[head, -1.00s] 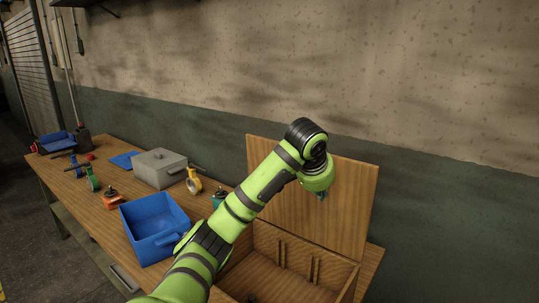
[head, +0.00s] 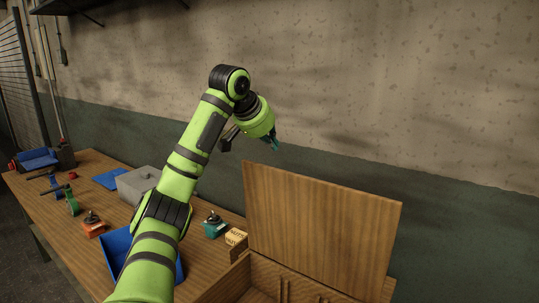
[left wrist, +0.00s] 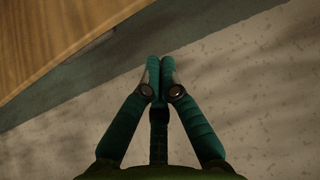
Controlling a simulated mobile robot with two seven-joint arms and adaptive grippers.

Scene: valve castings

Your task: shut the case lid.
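The wooden case (head: 238,284) stands at the near right of the bench, cut off by the bottom edge of the head view. Its lid (head: 320,225) stands up, open, at the back of the case. A corner of a wooden panel, seemingly the lid (left wrist: 50,35), shows at the upper left in the left wrist view. My left gripper (head: 275,144) is above the lid's top edge near its left corner, apart from it. Its fingertips (left wrist: 160,75) are together with nothing between them. My right gripper is not in view.
A blue bin (head: 117,250) stands left of the case, partly behind my left arm. A teal valve part (head: 214,227) and a small carton (head: 236,241) are beside the case. A grey box (head: 135,185) stands farther back. The wall is close behind the lid.

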